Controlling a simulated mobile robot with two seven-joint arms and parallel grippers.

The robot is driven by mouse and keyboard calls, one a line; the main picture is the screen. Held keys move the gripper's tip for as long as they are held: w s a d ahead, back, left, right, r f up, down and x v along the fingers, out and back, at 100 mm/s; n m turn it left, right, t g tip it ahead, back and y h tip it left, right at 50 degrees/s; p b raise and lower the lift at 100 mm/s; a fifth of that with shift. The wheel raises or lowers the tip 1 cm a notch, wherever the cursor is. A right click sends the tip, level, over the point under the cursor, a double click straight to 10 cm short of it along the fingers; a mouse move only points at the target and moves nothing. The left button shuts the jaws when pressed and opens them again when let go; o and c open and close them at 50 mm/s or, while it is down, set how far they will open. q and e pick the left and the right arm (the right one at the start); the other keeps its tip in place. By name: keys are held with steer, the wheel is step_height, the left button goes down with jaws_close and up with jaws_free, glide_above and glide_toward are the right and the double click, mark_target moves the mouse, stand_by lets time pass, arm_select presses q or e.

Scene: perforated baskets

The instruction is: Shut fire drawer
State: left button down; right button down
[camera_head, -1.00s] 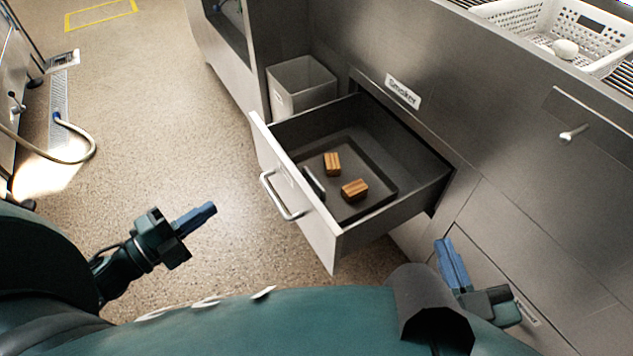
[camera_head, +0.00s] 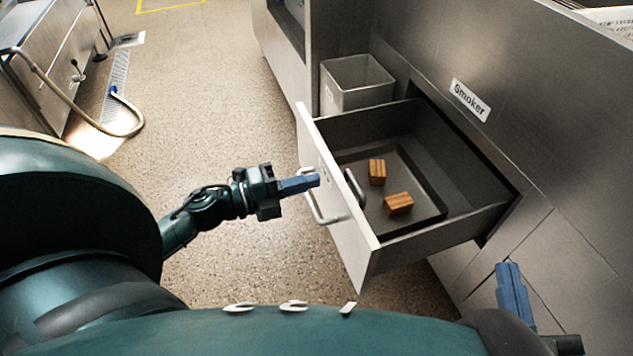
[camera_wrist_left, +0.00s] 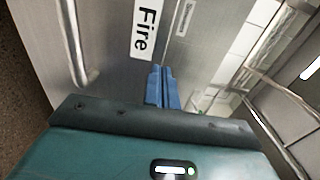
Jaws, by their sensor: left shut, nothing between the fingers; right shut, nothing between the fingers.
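The fire drawer (camera_head: 362,255) stands pulled out of the steel cabinet in the head view, with a tray holding two brown wooden blocks (camera_head: 398,204) inside. Its front has a bar handle (camera_head: 322,212). In the left wrist view the drawer front carries a "Fire" label (camera_wrist_left: 145,28), and the handle (camera_wrist_left: 72,45) is at the left. My left gripper (camera_head: 312,181) is shut and empty, its fingertips at or close to the outer drawer front near the handle; I cannot tell whether they touch. My right gripper (camera_head: 508,272) is shut and empty, right of the drawer by the lower cabinet fronts.
A "Smoker" label (camera_head: 470,100) is on the cabinet above the drawer. An open grey bin (camera_head: 357,86) stands behind the drawer. A hose (camera_head: 75,108) hangs from equipment at the far left. The speckled floor (camera_head: 215,110) left of the drawer is clear.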

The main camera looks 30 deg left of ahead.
mark_target(332, 175)
arm_select(q)
steer(key=shift+x, duration=1.15)
arm_select(e)
steer(key=shift+r, duration=0.1)
